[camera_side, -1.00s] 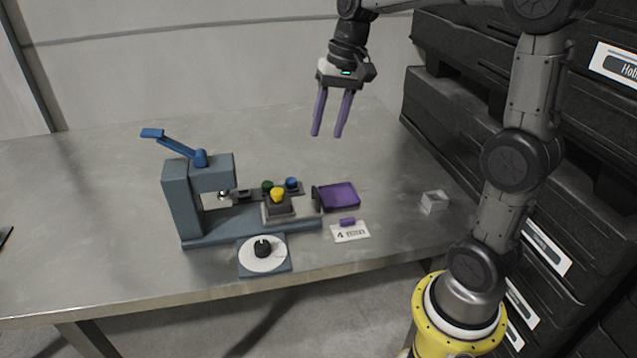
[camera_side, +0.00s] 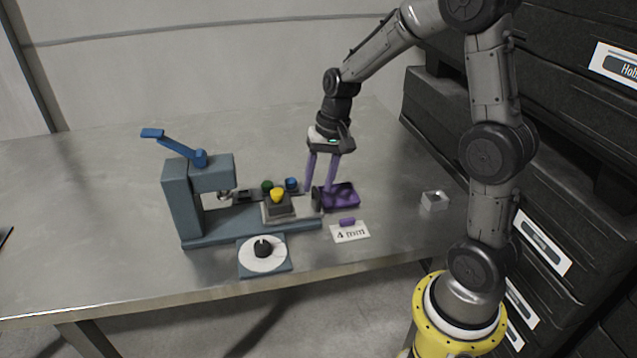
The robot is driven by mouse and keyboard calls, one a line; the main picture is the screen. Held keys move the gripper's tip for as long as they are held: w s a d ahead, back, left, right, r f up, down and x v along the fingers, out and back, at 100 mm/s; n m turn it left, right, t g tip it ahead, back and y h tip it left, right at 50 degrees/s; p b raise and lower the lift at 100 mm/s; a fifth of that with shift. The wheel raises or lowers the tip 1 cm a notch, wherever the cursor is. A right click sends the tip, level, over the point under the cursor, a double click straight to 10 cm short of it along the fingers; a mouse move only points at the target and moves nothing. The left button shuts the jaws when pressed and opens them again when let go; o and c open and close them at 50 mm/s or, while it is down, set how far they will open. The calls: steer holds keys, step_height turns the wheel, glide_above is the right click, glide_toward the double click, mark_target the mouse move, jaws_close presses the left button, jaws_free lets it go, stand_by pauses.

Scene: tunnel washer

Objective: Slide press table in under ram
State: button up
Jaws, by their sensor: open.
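The press (camera_side: 178,205) is a blue-grey frame with a blue lever (camera_side: 168,144) raised to the left. Its ram (camera_side: 212,181) hangs above the left part of the base. The press table (camera_side: 300,208) is a light grey slide on the base, out to the right of the ram. A dark block with a yellow-topped piece (camera_side: 278,196) sits on it. A dark upright handle (camera_side: 317,199) stands at its right end. My gripper (camera_side: 317,200) is open and pointing down, its purple fingers around or just beside the handle; contact cannot be told.
A purple tray (camera_side: 345,196) lies right behind the fingers. A dark rack with green and blue knobs (camera_side: 291,184) is behind the table. A dial plate (camera_side: 262,256), a "4 mm" card (camera_side: 350,233) with a purple piece, and a small clear box (camera_side: 434,201) lie around. The back left is clear.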

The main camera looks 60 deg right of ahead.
steer(key=shift+f, duration=0.45)
steer(key=shift+c, duration=0.2)
jaws_close()
steer(key=shift+w+r, duration=0.1)
stand_by(0.9)
